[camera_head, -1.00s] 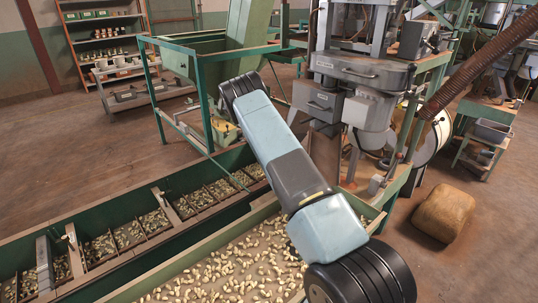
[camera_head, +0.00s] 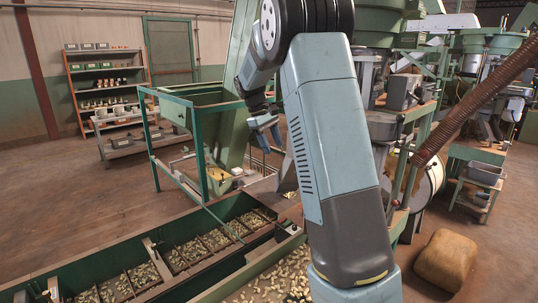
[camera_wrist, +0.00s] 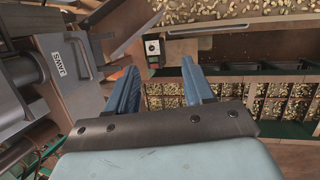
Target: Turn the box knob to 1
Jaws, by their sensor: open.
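A small box with a pale front panel and a dark round knob (camera_wrist: 152,46) shows in the wrist view, just beyond and between my fingertips. The knob's setting is too small to read. My gripper (camera_wrist: 160,66) is open with its two blue fingers apart and nothing between them; it does not touch the knob. In the head view my gripper (camera_head: 266,143) hangs fingers down beside the green chute, above the far end of the hoppers.
A long green trough (camera_head: 150,285) with several nut compartments runs along the front left. A green frame (camera_head: 152,140) stands behind it. Grey machinery (camera_wrist: 75,65) lies close at left in the wrist view. A tan sack (camera_head: 446,258) rests on the floor at right.

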